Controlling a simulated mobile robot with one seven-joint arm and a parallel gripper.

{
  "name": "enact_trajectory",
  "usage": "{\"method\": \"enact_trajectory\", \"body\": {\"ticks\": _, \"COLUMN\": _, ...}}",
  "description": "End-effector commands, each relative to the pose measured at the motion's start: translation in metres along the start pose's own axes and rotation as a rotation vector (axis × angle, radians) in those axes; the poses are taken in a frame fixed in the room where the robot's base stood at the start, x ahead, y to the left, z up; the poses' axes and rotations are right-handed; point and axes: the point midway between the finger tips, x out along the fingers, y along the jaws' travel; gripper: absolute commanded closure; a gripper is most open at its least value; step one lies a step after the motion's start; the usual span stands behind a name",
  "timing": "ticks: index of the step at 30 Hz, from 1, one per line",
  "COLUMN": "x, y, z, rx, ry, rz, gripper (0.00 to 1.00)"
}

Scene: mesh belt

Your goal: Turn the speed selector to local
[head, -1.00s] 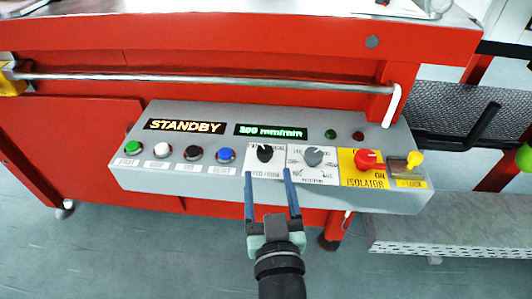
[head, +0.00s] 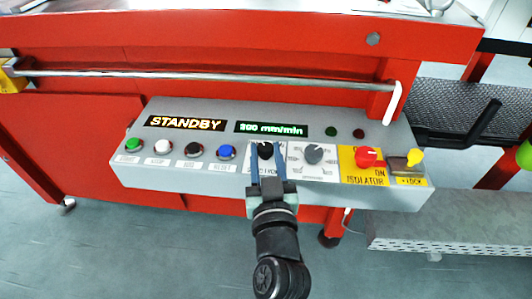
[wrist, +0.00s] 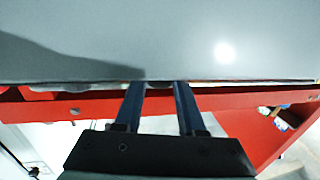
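The black selector knob (head: 265,150) sits on a white label plate on the sloped grey control panel (head: 200,187). Its lettering is too small to read and partly covered. In the head view, my gripper (head: 268,150) reaches up from below, with one blue finger on each side of this knob. The fingers are drawn in close and appear shut on it. The knob's pointer direction is hard to make out. In the wrist view, the two fingers (wrist: 159,85) stand a little apart against the panel's edge, and the knob is hidden.
A grey dial (head: 313,154) stands just right, then a red isolator knob (head: 368,157) and a yellow lock part (head: 414,157). Several push buttons, including a blue one (head: 226,152), lie left. Displays read STANDBY (head: 186,123) and 200 mm/min (head: 271,129). A metal rail (head: 200,75) runs above.

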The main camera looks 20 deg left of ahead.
Motion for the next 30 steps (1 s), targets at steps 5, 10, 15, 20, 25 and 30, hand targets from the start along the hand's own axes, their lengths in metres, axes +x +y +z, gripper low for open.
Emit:
{"method": "enact_trajectory", "body": {"ticks": 5, "x": -0.0002, "y": 0.0002, "z": 0.0001, "rx": 0.000, "ry": 0.000, "rz": 0.000, "gripper": 1.00}}
{"method": "enact_trajectory", "body": {"ticks": 10, "x": -0.0003, "y": 0.0002, "z": -0.0001, "rx": 0.000, "ry": 0.000, "rz": 0.001, "gripper": 1.00}}
{"method": "enact_trajectory", "body": {"ticks": 15, "x": -0.0003, "y": 0.0000, "z": -0.0021, "rx": 0.000, "ry": -0.001, "rz": 0.009, "gripper": 1.00}}
{"method": "enact_trajectory", "body": {"ticks": 20, "x": -0.0006, "y": -0.0009, "z": -0.0045, "rx": 0.002, "ry": -0.004, "rz": 0.032, "gripper": 1.00}}
{"method": "enact_trajectory", "body": {"ticks": 25, "x": -0.0006, "y": -0.0014, "z": -0.0075, "rx": 0.001, "ry": -0.005, "rz": 0.077, "gripper": 1.00}}
{"method": "enact_trajectory", "body": {"ticks": 30, "x": -0.0005, "y": -0.0025, "z": -0.0071, "rx": 0.000, "ry": -0.005, "rz": 0.127, "gripper": 1.00}}
